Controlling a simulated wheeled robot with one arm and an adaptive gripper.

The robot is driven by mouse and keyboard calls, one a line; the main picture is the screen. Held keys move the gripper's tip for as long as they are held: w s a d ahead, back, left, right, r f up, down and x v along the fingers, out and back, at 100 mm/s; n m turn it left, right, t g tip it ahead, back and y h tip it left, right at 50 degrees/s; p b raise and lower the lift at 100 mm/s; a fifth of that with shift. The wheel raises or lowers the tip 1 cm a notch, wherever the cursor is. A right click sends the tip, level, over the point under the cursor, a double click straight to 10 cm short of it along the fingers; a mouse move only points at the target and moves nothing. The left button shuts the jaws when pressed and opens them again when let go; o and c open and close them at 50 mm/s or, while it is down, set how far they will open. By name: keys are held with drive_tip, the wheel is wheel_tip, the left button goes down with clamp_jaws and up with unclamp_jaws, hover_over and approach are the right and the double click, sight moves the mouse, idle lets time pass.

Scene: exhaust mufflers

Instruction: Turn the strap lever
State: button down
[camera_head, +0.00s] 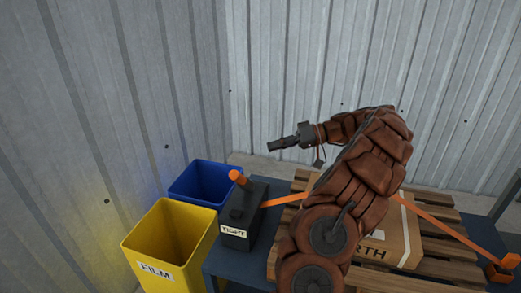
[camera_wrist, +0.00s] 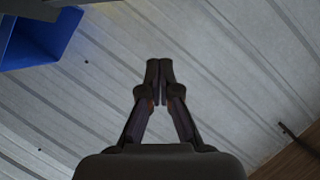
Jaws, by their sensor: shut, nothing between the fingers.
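The strap lever has an orange grip (camera_head: 239,177) that sticks up from a dark ratchet box (camera_head: 238,215) with a white label reading "TIGHT". An orange strap (camera_head: 284,199) runs right from the box, passes behind my arm and comes out on the far side of a cardboard box (camera_head: 405,235). My gripper (camera_head: 274,144) is shut and empty, in the air above and to the right of the lever, apart from it. In the wrist view my gripper (camera_wrist: 160,66) shows its fingertips together. The lever is not visible there.
A yellow bin (camera_head: 172,245) labelled "FILM" and a blue bin (camera_head: 203,181) stand left of the ratchet box; the blue bin also shows in the wrist view (camera_wrist: 45,45). A wooden pallet (camera_head: 450,270) carries the cardboard box. Corrugated walls (camera_head: 300,60) stand behind.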

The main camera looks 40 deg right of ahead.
drive_tip(key=p, duration=0.1)
hover_over(245, 178)
drive_tip(key=w+d, duration=0.2)
drive_tip(key=d, duration=0.1)
wheel_tip(245, 178, down, 2)
drive_tip(key=shift+s+a+f, duration=0.1)
drive_tip(key=shift+a+f, duration=0.55)
drive_tip(key=shift+s+a+f+p, duration=0.45)
drive_tip(key=shift+s+a+f, duration=0.3)
drive_tip(key=shift+f, duration=0.15)
drive_tip(key=shift+f, duration=0.1)
